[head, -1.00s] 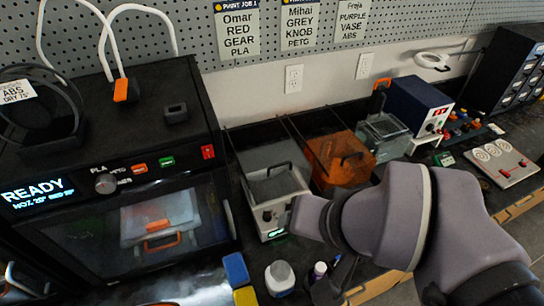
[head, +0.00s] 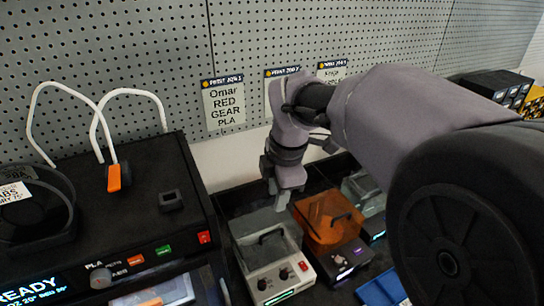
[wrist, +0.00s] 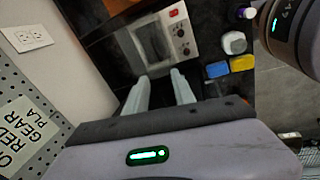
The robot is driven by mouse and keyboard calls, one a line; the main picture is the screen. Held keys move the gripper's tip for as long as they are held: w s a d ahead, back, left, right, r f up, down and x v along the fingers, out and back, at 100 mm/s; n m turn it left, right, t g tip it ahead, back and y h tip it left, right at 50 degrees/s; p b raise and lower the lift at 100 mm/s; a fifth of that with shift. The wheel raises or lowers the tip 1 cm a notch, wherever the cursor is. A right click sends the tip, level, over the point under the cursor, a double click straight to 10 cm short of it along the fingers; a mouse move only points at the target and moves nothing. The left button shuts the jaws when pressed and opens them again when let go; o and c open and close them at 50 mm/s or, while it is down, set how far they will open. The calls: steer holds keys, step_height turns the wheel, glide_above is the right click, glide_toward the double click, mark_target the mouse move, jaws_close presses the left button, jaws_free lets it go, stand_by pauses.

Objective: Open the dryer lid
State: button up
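The likely dryer is a light grey box (head: 285,282) with two dark knobs, a red switch and a green display on its front. Its grey see-through lid (head: 262,236) is shut and has a dark bar handle (head: 270,234). The box also shows in the wrist view (wrist: 186,50), beyond my fingers. My gripper (head: 284,205) points down above the back right part of this box, apart from the handle. In the wrist view my gripper (wrist: 160,75) has its two pale fingers spread, with nothing between them.
A box with an orange lid (head: 322,213) stands close to the right, and a clear-lidded box (head: 365,190) beyond it. The black printer (head: 130,215) stands at the left. A pegboard wall (head: 270,40) rises behind. A blue tray (head: 380,290) lies at the lower right.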

mark_target(269, 233)
steer(key=shift+n, duration=0.9)
steer(key=b+x, duration=0.2)
steer(key=x, duration=0.4)
steer(key=b+x, duration=0.2)
steer(key=x, duration=0.4)
steer(key=w+b+x, duration=0.1)
steer(key=b+x, duration=0.2)
steer(key=x, duration=0.3)
steer(key=shift+w+f, duration=0.1)
steer(key=shift+f, duration=0.05)
jaws_close()
